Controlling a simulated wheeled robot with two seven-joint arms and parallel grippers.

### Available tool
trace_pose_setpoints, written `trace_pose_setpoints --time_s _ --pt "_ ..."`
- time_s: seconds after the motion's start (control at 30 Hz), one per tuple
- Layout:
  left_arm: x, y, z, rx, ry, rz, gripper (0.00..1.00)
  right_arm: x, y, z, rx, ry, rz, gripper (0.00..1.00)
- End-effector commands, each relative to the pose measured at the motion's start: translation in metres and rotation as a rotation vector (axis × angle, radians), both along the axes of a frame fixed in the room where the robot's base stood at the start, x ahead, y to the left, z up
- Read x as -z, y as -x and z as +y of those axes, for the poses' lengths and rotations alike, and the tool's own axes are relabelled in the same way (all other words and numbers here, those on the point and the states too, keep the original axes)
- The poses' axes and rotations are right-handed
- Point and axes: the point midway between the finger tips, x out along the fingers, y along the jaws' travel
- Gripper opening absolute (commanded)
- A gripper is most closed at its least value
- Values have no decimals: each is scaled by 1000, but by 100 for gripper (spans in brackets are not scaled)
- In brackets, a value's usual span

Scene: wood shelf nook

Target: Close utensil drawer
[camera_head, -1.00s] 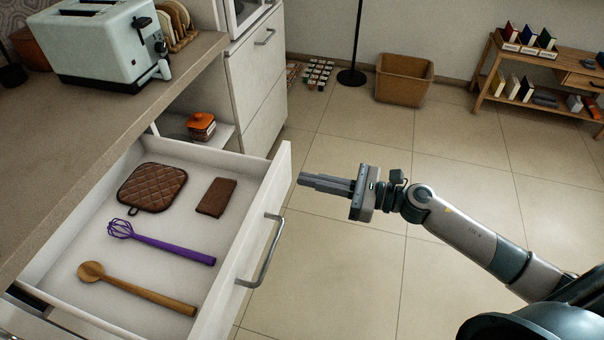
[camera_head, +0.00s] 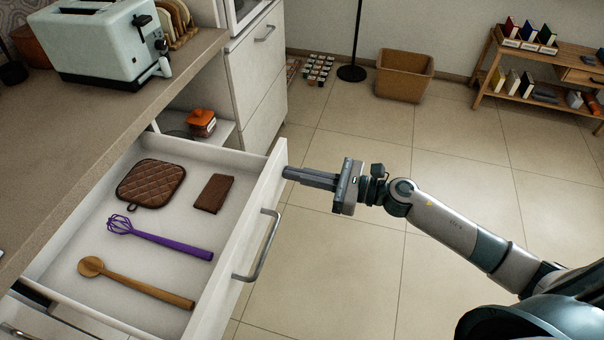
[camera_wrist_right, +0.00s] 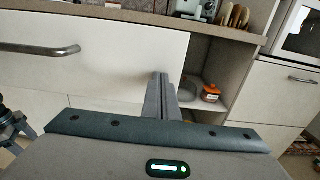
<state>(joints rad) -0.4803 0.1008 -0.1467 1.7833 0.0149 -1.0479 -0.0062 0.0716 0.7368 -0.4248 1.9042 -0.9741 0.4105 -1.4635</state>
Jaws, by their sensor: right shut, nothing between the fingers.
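The white utensil drawer (camera_head: 232,262) stands pulled out from under the counter. It holds a brown quilted pot holder (camera_head: 150,184), a small dark brown item (camera_head: 214,193), a purple whisk (camera_head: 160,240) and a wooden spoon (camera_head: 135,284). Its bar handle (camera_head: 262,248) is on the front face; it also shows in the right wrist view (camera_wrist_right: 40,50). My right gripper (camera_head: 288,173) is shut and empty, with its fingertips at the outer face of the drawer front, near the far end and beyond the handle. Whether they press on it is hard to tell.
A toaster (camera_head: 110,45) and a bread rack (camera_head: 175,22) stand on the counter. An orange-lidded jar (camera_head: 201,123) sits on a low shelf behind the drawer. A brown bin (camera_head: 404,77) and a wooden shelf (camera_head: 480,85) are farther back. The tiled floor before the drawer is clear.

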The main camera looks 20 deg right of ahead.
Motion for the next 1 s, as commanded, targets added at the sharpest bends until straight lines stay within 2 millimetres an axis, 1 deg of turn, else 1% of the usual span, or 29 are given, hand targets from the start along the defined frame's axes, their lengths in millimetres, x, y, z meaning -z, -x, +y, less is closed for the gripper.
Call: trace_pose_setpoints --time_s 0.13,0.2,0.27,0.47,0.6,0.7,0.83,1.0 --pt "8 5 1 -1 -2 11 66 -3 -12 16 -1 -2 -3 0" --pt "17 2 2 -2 -2 8 66 -4 -20 27 -2 -3 -4 0" --pt "21 3 3 -2 -2 8 66 -4 -28 37 -1 -3 -5 0" --pt "37 9 5 -2 -2 13 66 -5 -58 79 -1 -4 -4 0" --pt "44 12 5 -2 -2 13 66 -4 -80 111 -2 -3 -4 0" --pt "46 12 6 -2 -2 13 66 -3 -97 134 -2 -3 -3 0" --pt "43 11 5 -2 -1 11 66 -2 -118 163 -2 -2 -4 0" --pt "27 5 3 -1 -1 7 66 0 -146 202 -3 -2 -3 0"
